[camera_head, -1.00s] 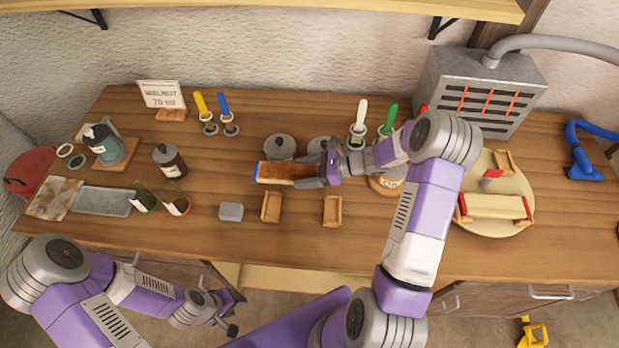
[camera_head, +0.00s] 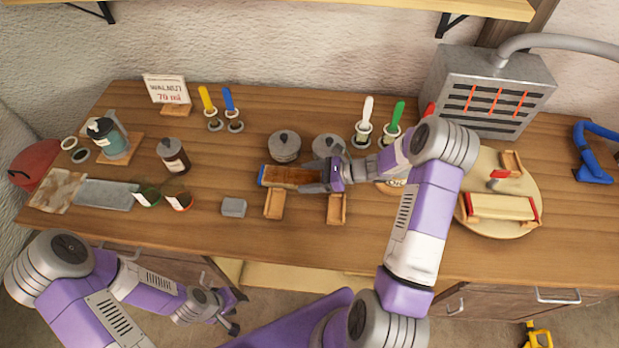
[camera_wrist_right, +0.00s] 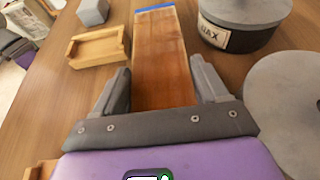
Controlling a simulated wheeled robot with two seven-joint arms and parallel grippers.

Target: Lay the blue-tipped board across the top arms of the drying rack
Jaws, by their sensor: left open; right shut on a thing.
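The blue-tipped board (camera_head: 292,176) is a flat brown strip with a blue end pointing left in the head view. My right gripper (camera_head: 325,178) is shut on its right end, and in the right wrist view the board (camera_wrist_right: 160,60) runs straight out between the two fingers (camera_wrist_right: 160,92). Two small wooden supports, a left one (camera_head: 274,204) and a right one (camera_head: 337,208), stand just in front of the board; I cannot tell if they are the drying rack's arms. The board looks above the table and not on them. My left gripper (camera_head: 230,312) is open and empty below the table's front edge.
Two grey-lidded tins (camera_head: 285,146) stand close behind the board. A grey block (camera_head: 233,207) lies left of the supports. A round board (camera_head: 490,228) with a red-tipped piece is at the right, beside a grey heater (camera_head: 495,90). The front middle of the table is clear.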

